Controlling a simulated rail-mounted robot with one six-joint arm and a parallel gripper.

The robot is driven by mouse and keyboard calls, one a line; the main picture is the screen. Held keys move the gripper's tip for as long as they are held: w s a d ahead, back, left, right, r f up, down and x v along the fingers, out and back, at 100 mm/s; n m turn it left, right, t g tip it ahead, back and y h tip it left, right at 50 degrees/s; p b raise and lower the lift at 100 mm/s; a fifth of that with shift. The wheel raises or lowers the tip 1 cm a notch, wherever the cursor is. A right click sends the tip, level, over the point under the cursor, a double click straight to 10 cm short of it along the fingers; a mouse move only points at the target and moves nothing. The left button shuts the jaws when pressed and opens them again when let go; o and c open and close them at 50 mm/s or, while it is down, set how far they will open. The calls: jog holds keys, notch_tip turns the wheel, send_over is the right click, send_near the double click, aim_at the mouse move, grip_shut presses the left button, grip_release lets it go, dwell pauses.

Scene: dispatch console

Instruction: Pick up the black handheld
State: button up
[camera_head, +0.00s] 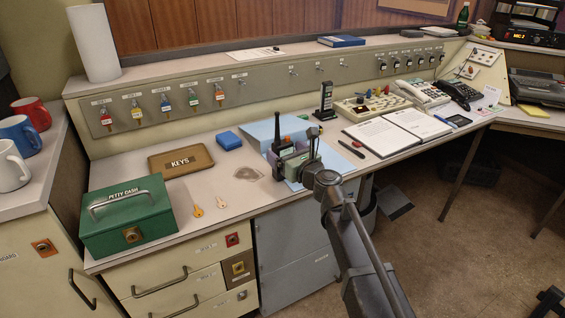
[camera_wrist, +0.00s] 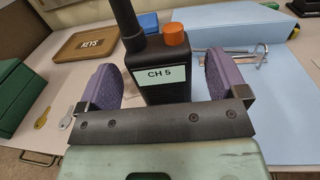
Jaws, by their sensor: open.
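The black handheld (camera_wrist: 158,77) is a radio with a thick antenna, an orange knob and a "CH 5" label. In the wrist view it stands upright between the two purple-padded fingers of my gripper (camera_wrist: 163,80). In the head view the handheld's antenna (camera_head: 277,127) rises above my gripper (camera_head: 289,158) on the desk. A second dark handset (camera_head: 326,101) stands farther back on the desk.
A light blue folder (camera_wrist: 245,85) lies under and right of the handheld. A brown KEYS tray (camera_head: 181,161), two loose keys (camera_head: 197,211) and a green petty cash box (camera_head: 127,216) lie to the left. An open logbook (camera_head: 381,136) lies to the right.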

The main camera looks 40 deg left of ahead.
jog(key=shift+x, duration=1.25)
jog(key=shift+d, duration=0.1)
jog(key=c, duration=1.2)
jog(key=shift+c, duration=0.2)
notch_tip(320, 180, up, 20)
jog(key=p, duration=2)
